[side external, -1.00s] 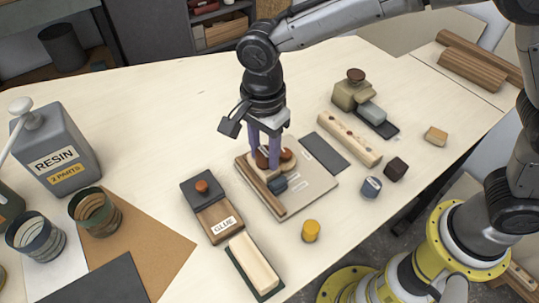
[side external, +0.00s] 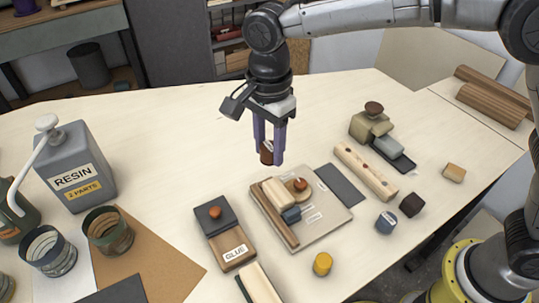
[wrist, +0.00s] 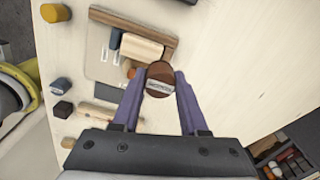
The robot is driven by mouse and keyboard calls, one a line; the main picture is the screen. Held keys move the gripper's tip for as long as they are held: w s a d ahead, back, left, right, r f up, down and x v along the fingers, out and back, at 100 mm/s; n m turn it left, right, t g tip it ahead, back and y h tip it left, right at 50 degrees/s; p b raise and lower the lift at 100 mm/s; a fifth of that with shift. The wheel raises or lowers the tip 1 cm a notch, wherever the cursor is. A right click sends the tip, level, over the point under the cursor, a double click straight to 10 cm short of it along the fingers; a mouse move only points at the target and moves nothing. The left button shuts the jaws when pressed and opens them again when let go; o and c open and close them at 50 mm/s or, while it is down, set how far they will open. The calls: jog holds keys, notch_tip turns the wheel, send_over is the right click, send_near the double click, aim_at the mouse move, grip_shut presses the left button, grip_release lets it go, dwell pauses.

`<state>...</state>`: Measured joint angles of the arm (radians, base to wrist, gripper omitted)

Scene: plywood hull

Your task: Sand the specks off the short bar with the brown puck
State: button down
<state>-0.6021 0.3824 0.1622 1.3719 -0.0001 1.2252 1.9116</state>
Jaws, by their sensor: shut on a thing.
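The brown puck (side external: 267,153), a dark round piece with a pale label, is between the fingertips of my gripper (side external: 268,158). My gripper is shut on it and holds it in the air, behind the tool board in the side view. The puck also shows in the wrist view (wrist: 159,80), label facing the camera. A pale bar with several dark and reddish specks (side external: 364,172) lies on the table to the right of my gripper, apart from it. Part of this bar shows in the wrist view (wrist: 97,115).
The tool board (side external: 325,216) carries a pale block (side external: 277,193), a brown strip and a knobbed disc. A dark flat plate (side external: 341,185) lies between board and speckled bar. A blue cylinder (side external: 386,222), dark cube (side external: 411,204) and yellow cylinder (side external: 322,264) stand nearby. The table's back left is clear.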

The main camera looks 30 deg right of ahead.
jog(key=shift+r, duration=1.2)
